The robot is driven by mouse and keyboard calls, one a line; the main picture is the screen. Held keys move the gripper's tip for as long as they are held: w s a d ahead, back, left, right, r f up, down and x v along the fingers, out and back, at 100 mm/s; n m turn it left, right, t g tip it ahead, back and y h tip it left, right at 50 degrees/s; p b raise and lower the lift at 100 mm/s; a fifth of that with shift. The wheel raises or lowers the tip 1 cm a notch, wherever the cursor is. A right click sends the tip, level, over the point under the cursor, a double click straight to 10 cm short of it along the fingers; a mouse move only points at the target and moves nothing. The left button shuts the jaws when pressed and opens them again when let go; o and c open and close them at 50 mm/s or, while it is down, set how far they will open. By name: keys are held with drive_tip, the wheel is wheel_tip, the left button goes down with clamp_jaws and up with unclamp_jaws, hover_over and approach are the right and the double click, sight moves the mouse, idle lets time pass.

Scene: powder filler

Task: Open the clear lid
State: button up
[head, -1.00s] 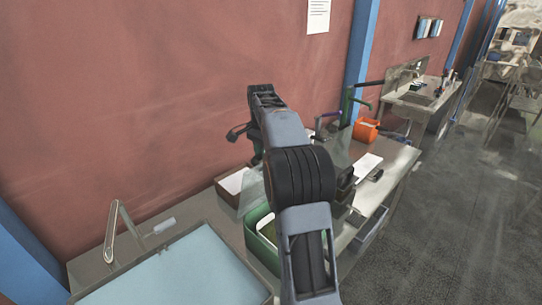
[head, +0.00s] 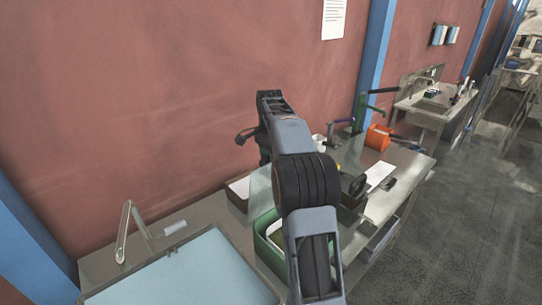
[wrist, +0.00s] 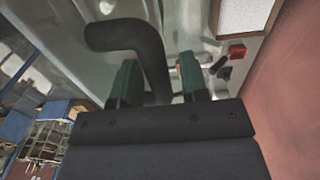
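The clear lid (head: 262,192) shows as a pale see-through panel behind my arm. It looks tilted up above the green-sided box (head: 268,237), but my arm hides much of both, so its angle is hard to tell. My gripper (wrist: 160,82) points down over the bench, its two green-tipped fingers apart. A thick dark bent bar (wrist: 135,38) passes between the fingers in the wrist view. I cannot tell whether it touches them or is joined to the lid. In the head view the gripper end is mostly hidden behind my arm.
An orange container (head: 378,137) and a white sheet (head: 379,176) are on the right of the bench. A red block (wrist: 237,51) shows in the wrist view.

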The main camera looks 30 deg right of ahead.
drive_tip(key=shift+o, duration=0.6)
drive_tip(key=shift+s+r, duration=0.15)
drive_tip(key=shift+d, duration=0.1)
drive_tip(key=shift+r, duration=0.1)
drive_tip(key=shift+r, duration=3.65)
